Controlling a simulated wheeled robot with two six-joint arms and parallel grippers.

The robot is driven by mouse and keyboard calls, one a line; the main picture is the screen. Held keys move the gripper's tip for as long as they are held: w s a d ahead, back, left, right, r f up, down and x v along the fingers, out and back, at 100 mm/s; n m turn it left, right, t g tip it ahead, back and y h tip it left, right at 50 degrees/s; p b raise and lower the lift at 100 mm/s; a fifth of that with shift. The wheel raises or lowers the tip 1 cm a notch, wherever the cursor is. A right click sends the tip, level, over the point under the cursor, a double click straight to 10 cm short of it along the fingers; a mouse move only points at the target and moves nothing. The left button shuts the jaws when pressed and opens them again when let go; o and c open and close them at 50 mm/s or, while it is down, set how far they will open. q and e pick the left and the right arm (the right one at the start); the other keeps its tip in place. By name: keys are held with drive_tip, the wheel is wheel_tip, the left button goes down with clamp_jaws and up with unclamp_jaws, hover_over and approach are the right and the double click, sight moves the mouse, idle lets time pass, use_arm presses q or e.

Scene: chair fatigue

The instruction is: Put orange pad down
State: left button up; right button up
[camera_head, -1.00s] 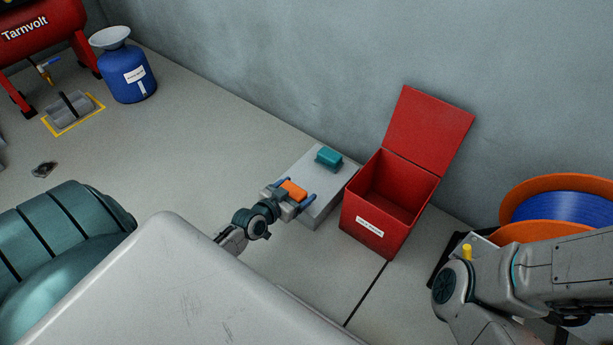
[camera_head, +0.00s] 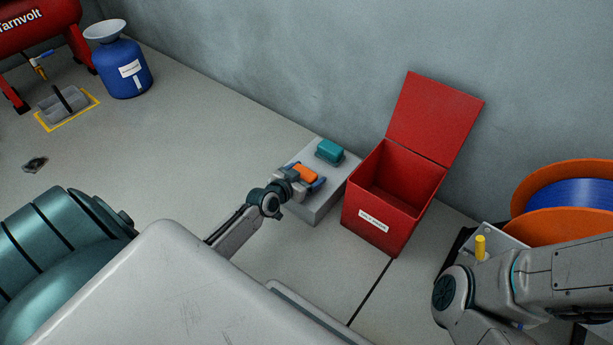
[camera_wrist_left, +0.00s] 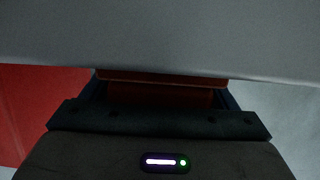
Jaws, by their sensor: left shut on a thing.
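An orange pad (camera_head: 305,173) is held between the blue-tipped fingers of my left gripper (camera_head: 309,178) in the head view. The gripper and pad are over the near part of a grey block (camera_head: 322,204). I cannot tell whether the pad touches the block's top. In the left wrist view the pad (camera_wrist_left: 160,94) shows as a dark red-orange band between the fingers, below a pale grey surface (camera_wrist_left: 160,40). My right arm shows at the lower right, but its gripper cannot be made out.
A teal pad (camera_head: 330,150) lies on the block's far part. An open red bin (camera_head: 384,215) with a raised lid stands just right of the block. A cable reel (camera_head: 560,193) is at the right.

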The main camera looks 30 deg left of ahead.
use_arm(q)
drive_tip(key=shift+f, duration=0.15)
drive_tip(key=o, duration=0.9)
drive_tip(key=shift+s+r, duration=0.25)
drive_tip(key=shift+r, duration=0.1)
drive_tip(key=shift+p+v, duration=2.55)
drive_tip(key=shift+v, duration=3.2)
